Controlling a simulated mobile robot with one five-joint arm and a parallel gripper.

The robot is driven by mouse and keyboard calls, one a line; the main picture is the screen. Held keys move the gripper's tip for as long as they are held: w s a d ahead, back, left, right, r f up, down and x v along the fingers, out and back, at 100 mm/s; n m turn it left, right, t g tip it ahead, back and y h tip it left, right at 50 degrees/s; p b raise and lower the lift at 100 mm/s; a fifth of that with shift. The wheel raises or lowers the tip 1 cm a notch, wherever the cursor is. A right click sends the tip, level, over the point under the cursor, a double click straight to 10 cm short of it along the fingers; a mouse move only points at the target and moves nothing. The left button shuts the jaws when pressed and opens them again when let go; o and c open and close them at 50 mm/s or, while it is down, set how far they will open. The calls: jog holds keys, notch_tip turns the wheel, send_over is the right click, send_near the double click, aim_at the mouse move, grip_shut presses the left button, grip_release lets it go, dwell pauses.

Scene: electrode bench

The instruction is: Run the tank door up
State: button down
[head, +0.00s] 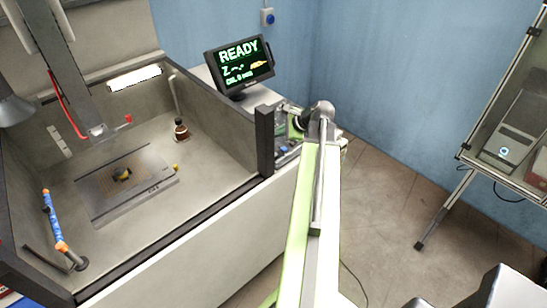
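The work tank (215,120) stands at the left, with grey walls and a grey floor. Its front side is open above a black edge strip (175,238), and a pale panel (195,270) shows below that strip. I cannot tell which part of this front is the tank door. A black upright post (265,142) stands at the front right corner of the tank. My arm reaches from the bottom middle to beyond that post. Its end (300,122) is by a cluttered spot right of the tank; the fingers are too small and hidden to tell open from shut.
Inside the tank are a plate with a small dark-and-yellow part (121,175), a brown bottle (181,130) and a blue hose (54,222). A monitor (240,65) reads READY behind the tank. A framed cabinet (510,120) stands right; floor between is mostly clear.

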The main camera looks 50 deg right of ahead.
aim_at(277, 155)
notch_tip(277, 155, down, 7)
jog(key=b, duration=0.6)
jog(key=shift+f, duration=0.1)
dwell(1.5)
jog(key=shift+f+b, duration=0.4)
jog(key=shift+b, duration=0.1)
